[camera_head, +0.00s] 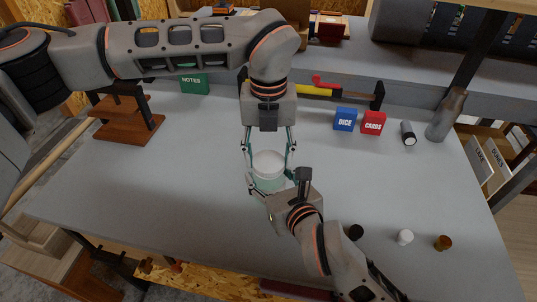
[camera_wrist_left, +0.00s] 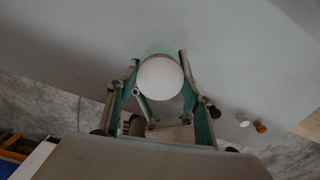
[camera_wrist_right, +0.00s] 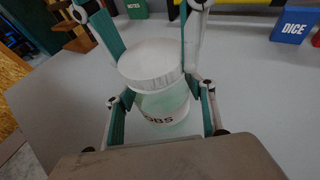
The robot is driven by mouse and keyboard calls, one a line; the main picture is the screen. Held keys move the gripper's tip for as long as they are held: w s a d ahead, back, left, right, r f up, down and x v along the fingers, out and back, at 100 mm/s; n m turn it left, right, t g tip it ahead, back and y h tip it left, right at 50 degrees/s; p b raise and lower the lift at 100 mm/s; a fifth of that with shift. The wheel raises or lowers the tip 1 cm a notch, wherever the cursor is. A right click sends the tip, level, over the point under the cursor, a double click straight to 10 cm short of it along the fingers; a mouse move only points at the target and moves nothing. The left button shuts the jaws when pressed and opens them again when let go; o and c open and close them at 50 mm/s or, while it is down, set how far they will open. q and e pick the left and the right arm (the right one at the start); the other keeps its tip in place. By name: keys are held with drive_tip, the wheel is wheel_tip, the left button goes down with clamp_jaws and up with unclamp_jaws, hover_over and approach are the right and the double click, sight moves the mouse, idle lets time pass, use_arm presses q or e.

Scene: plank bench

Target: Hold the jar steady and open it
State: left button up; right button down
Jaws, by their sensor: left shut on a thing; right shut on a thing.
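The jar has a pale green, see-through body (camera_wrist_right: 165,110) with a dark-lettered label, partly hidden, and a white round lid (camera_head: 267,163). It stands upright near the middle of the grey bench. My left gripper (camera_head: 268,158) reaches down from above, with its fingers on both sides of the lid; the lid also shows in the left wrist view (camera_wrist_left: 160,78). My right gripper (camera_wrist_right: 162,112) comes in low from the front and is shut on the jar body. The lid sits on the jar. Whether it has turned cannot be told.
A blue DICE box (camera_head: 345,119), a red CARDS box (camera_head: 373,123), a small dark cylinder (camera_head: 408,133) and a grey bottle (camera_head: 446,115) stand at the right. A green NOTES box (camera_head: 194,84) and wooden stand (camera_head: 127,128) are at the left. Small pieces (camera_head: 404,237) lie front right.

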sight(269, 161)
use_arm(q)
drive_tip(key=n, duration=1.5)
drive_tip(key=shift+n, duration=0.4)
drive_tip(key=shift+r, duration=0.3)
drive_tip(key=shift+r, duration=0.75)
drive_tip(key=shift+r, duration=0.15)
drive_tip(key=shift+r, duration=1.95)
use_arm(e)
drive_tip(key=c, duration=0.7)
unclamp_jaws()
drive_tip(key=shift+c, duration=0.2)
